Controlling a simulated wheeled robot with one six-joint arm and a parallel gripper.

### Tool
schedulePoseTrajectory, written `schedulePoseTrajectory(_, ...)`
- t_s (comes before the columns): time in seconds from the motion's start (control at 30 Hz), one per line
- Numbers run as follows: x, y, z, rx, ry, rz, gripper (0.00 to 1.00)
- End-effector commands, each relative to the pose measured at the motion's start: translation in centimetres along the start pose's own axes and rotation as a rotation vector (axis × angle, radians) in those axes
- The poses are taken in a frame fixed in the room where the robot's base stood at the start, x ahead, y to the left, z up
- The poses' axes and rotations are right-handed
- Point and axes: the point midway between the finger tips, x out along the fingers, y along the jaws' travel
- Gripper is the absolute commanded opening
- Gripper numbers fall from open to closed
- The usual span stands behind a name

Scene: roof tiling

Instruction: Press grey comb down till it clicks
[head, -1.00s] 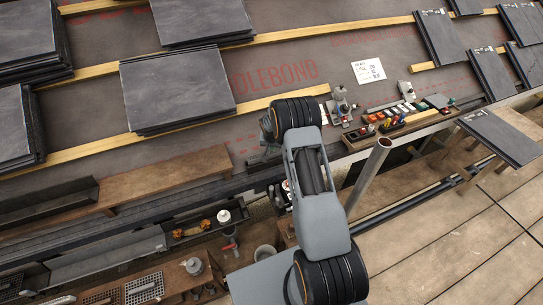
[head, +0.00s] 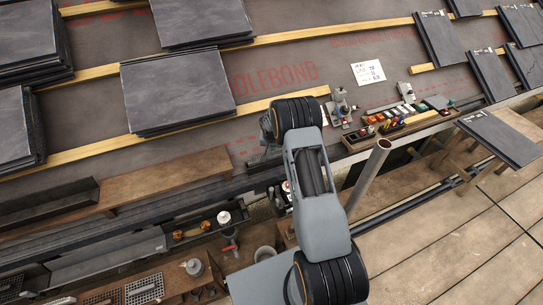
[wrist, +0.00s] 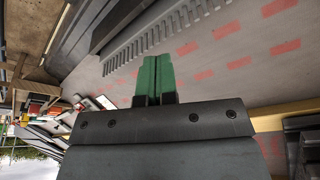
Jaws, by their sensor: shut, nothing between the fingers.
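The grey comb (wrist: 165,32) is a toothed strip in the wrist view, running slantwise along the eaves edge above my fingertips in the picture. Its teeth point toward the grey underlay (wrist: 205,62). My gripper (wrist: 155,58) has two green fingers, shut together with nothing between them. The fingertips appear just short of the comb's toothed side; I cannot tell whether they touch it. In the head view my arm hides the fingers, and I cannot make out the comb clearly there.
Stacked slates (head: 178,90) lie on wooden battens (head: 300,95) up the roof. A tool tray (head: 400,128) with small coloured items stands right of my arm. A metal pole (head: 368,178) rises close to its right. A brown plank (head: 165,182) lies along the eaves at left.

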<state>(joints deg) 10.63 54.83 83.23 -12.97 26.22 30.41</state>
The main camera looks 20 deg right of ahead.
Motion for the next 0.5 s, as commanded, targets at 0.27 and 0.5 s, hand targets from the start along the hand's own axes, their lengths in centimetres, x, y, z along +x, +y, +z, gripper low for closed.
schedulePoseTrajectory(0.27, -2.5, 0.0, -0.8, 0.000, 0.000, 0.000, 0.00)
schedulePoseTrajectory(0.5, -4.4, 0.0, -1.3, 0.001, -0.001, 0.000, 0.00)
